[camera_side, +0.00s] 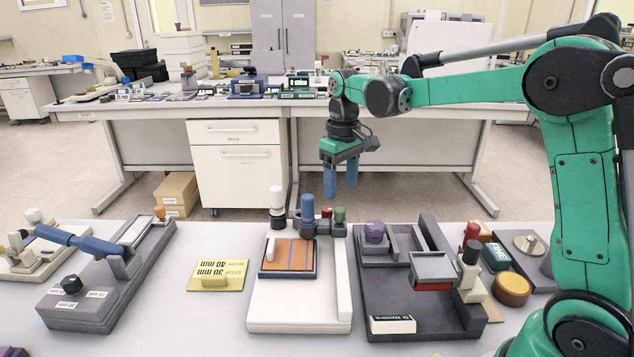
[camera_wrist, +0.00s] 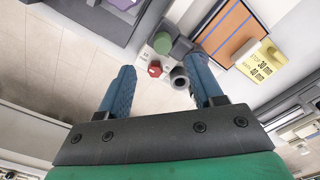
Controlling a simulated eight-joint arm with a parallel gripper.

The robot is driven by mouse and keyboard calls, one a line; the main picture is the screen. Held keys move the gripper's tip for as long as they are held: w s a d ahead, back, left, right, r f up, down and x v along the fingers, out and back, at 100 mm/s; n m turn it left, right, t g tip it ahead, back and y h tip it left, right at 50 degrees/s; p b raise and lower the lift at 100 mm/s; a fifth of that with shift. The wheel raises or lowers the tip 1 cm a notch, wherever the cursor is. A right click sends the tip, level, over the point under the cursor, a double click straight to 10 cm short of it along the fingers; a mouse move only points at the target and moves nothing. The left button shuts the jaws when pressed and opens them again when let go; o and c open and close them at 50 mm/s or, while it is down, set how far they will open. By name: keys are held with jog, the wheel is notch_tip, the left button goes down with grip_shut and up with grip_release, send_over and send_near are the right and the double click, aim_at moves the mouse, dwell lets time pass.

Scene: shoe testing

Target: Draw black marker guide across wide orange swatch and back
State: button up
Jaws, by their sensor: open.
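The swatch also shows at the upper right of the wrist view (camera_wrist: 222,28). A small white upright piece (camera_side: 270,248) is at the swatch's left edge. Behind the swatch stand a white-topped piece with a black lower part (camera_side: 277,200), a blue one (camera_side: 307,212), a red one and a green one (camera_side: 340,214). I cannot tell which is the black marker guide. My gripper (camera_side: 340,186) is open and empty, raised above and behind them.
A yellow marked card (camera_side: 218,270) lies left of the board. A grey fixture with a blue lever (camera_side: 75,240) stands farther left. A dark tray with a grey block (camera_side: 433,267) is close on the right. Space above the swatch is clear.

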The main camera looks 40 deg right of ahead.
aim_at(340, 209)
jog(key=shift+s+a, duration=0.2)
jog(key=shift+f, duration=2.75)
grip_shut()
